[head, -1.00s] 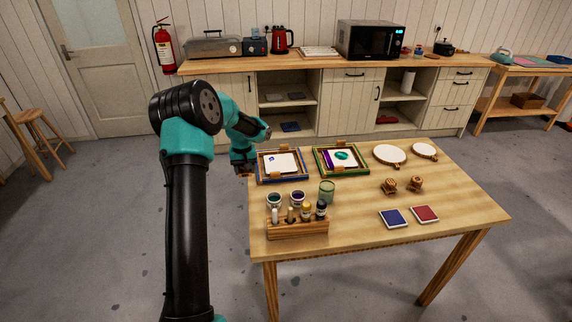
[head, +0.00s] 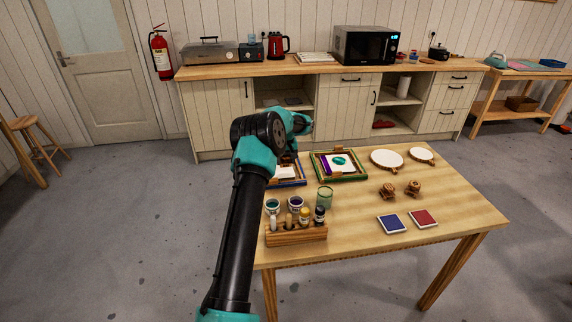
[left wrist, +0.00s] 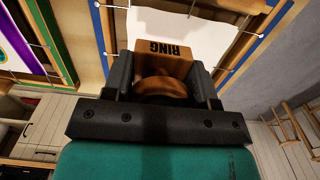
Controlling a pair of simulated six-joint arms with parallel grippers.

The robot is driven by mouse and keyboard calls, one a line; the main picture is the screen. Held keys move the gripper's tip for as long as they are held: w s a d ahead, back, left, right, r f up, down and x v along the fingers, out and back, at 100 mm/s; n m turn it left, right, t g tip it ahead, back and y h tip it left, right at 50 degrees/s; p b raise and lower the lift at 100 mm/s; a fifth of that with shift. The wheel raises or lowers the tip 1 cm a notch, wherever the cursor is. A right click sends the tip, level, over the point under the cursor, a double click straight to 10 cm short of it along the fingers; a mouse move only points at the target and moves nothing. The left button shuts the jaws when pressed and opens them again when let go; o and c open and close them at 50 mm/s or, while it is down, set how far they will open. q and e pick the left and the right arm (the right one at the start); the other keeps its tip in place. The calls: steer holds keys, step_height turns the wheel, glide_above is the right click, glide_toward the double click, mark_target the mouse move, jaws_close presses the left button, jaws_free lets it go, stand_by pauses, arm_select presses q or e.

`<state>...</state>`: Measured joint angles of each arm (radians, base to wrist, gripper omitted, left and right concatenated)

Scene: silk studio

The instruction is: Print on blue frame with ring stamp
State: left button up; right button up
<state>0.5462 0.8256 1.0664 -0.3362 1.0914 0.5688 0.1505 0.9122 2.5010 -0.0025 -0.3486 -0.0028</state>
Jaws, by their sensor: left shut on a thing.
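My left gripper (left wrist: 162,78) is shut on the wooden ring stamp (left wrist: 163,64), whose label reads RING in the left wrist view. It holds the stamp over the white cloth (left wrist: 180,28) of the blue frame (left wrist: 99,28). I cannot tell whether the stamp touches the cloth. In the head view, the blue frame (head: 288,184) lies at the table's far left, partly covered by my left arm. The held stamp and fingertips are hidden there. My right gripper is not in view.
A green frame (head: 352,178) lies just right of the blue one. Paint jars stand by a wooden bottle rack (head: 296,237) in front. Two round hoops, two wooden stamps (head: 388,190), a blue pad (head: 391,224) and a red pad (head: 424,218) sit further right.

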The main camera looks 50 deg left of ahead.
mark_target(287, 173)
arm_select(q)
steer(key=shift+w, duration=0.4)
steer(key=shift+f, duration=0.15)
steer(key=shift+f, duration=1.95)
steer(key=shift+f, duration=0.45)
steer(key=shift+s+d+f, duration=0.15)
steer(key=shift+f, duration=0.2)
stand_by(1.0)
steer(key=shift+r, duration=3.75)
